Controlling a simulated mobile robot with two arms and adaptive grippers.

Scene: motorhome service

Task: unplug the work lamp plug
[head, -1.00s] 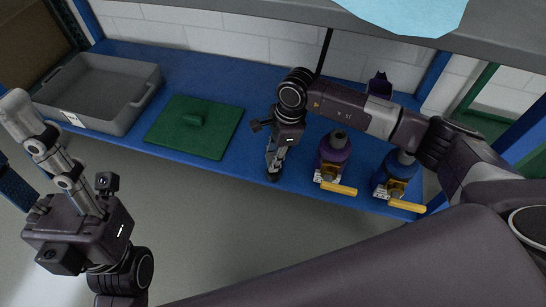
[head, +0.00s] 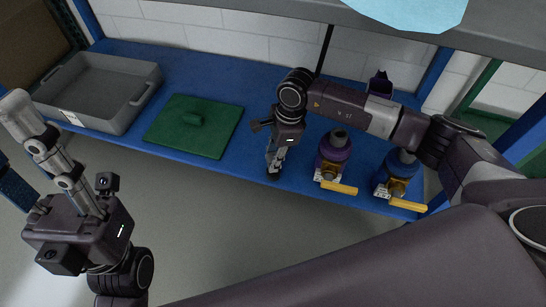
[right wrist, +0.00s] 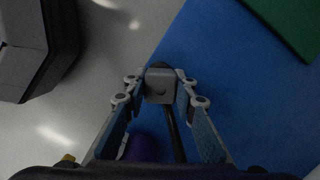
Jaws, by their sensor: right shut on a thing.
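My right gripper (head: 274,163) points down at the front edge of the blue bench. In the right wrist view its two fingers (right wrist: 160,92) are shut on a small grey block, apparently the work lamp plug (right wrist: 160,88). A dark rounded part shows just beyond the block, and a black cable (right wrist: 174,136) runs from it back between the fingers. Whether the plug sits in a socket cannot be told. My left gripper (head: 55,165) is at the left, in front of the bench, away from the plug; its finger opening is unclear.
The blue bench (head: 235,75) carries a grey tray (head: 147,95) and a green board (head: 222,125) with a handle. Two purple and blue fittings with yellow levers (head: 333,150) (head: 400,170) stand right of my right gripper. A grey shelf overhangs the back.

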